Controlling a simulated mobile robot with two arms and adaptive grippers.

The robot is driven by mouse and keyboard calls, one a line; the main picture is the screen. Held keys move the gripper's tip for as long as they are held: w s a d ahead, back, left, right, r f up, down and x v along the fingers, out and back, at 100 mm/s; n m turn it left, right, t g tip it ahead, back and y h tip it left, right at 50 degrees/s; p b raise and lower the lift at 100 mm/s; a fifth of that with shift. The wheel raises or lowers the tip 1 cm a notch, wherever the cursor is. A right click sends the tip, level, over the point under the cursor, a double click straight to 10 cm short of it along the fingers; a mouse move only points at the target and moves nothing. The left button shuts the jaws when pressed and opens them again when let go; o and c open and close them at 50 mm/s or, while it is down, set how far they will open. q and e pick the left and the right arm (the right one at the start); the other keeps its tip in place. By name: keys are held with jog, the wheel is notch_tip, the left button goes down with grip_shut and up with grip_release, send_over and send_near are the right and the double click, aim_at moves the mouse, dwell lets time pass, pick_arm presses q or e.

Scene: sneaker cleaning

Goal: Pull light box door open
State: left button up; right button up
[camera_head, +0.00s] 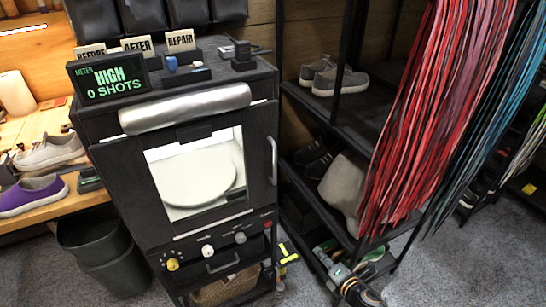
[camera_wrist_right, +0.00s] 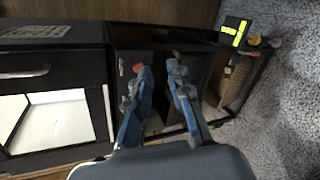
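The light box (camera_head: 115,165) is a black cabinet with a lit white window in its front door (camera_head: 132,190). The door looks shut. A silver vertical handle (camera_head: 273,160) is on the door's right side; it also shows in the right wrist view (camera_wrist_right: 25,72). My right gripper (camera_head: 326,257) is low, to the right of the cabinet and below the handle, apart from it. In the right wrist view its blue fingers (camera_wrist_right: 158,67) are spread with nothing gripped between them. A red knob (camera_wrist_right: 138,67) appears behind one fingertip. My left gripper is out of view.
A black shelf rack (camera_head: 355,118) with shoes stands to the right, with red and blue laces (camera_head: 430,110) hanging in front. A dark bin (camera_head: 105,255) and a wooden bench (camera_head: 55,208) with shoes are at the left. A meter display (camera_head: 110,80) reads HIGH, 0 SHOTS.

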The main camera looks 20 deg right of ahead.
jog(key=w+a+r+n+t+y+p, duration=0.1)
jog(key=w+r+n, duration=0.1)
jog(key=r+n, duration=0.5)
jog(key=w+a+r+n+t+y, duration=0.2)
jog(key=r, duration=0.8)
notch_tip(320, 180, up, 9)
jog(key=n+y+p, duration=0.2)
jog(key=n, duration=0.5)
send_over(275, 182)
jog(key=shift+w+f, duration=0.15)
jog(key=shift+w, duration=0.2)
grip_shut()
